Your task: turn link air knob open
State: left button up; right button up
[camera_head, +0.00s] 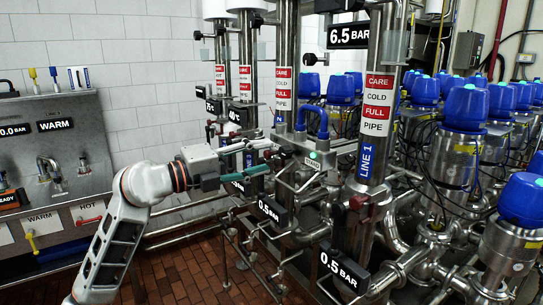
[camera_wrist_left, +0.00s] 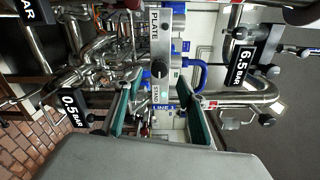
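My left gripper (camera_head: 268,157) reaches in from the left with its two green-lined fingers apart and nothing between them. It points at a small grey box (camera_head: 318,160) with a green light and a label that seems to start with STAND. In the left wrist view the open fingers of my left gripper (camera_wrist_left: 160,100) frame a metal plate (camera_wrist_left: 165,30) marked PLATE. A round black knob (camera_wrist_left: 158,69) sits on this plate, just beyond the fingertips and apart from them. I read no name on the knob. My right gripper is not in view.
Steel pipes labelled CARE COLD FULL PIPE (camera_head: 375,110) stand behind and right of the gripper. A 0.5 BAR sign (camera_head: 343,268) hangs low in front. Several blue-capped valves (camera_head: 466,105) fill the right. A steel wash panel (camera_head: 50,150) is at left.

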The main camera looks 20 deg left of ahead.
pick_arm(q)
jog(key=v, duration=0.3)
dwell(0.5)
jog(key=s+d+f+n+h, duration=0.35)
jog(key=d+f, duration=0.25)
jog(key=f, duration=0.4)
jog(key=s+a+f+n+t+y, duration=0.25)
jog(key=f+n+y, duration=0.4)
jog(key=f, duration=0.65)
jog(key=s+a+f+n+t+y, duration=0.1)
jog(key=s+a+f+n+y, duration=0.25)
jog(key=f+n, duration=0.85)
jog(key=s+d+f+n+g+y, duration=0.1)
jog(key=s+f+g, duration=0.2)
jog(key=s+f, duration=0.5)
jog(key=s+d+f+n+g+y, duration=0.1)
jog(key=s+f+g, duration=0.3)
jog(key=s+f, duration=0.5)
notch_tip(320, 180, down, 7)
jog(key=shift+d+f, duration=0.15)
jog(key=shift+d, duration=0.4)
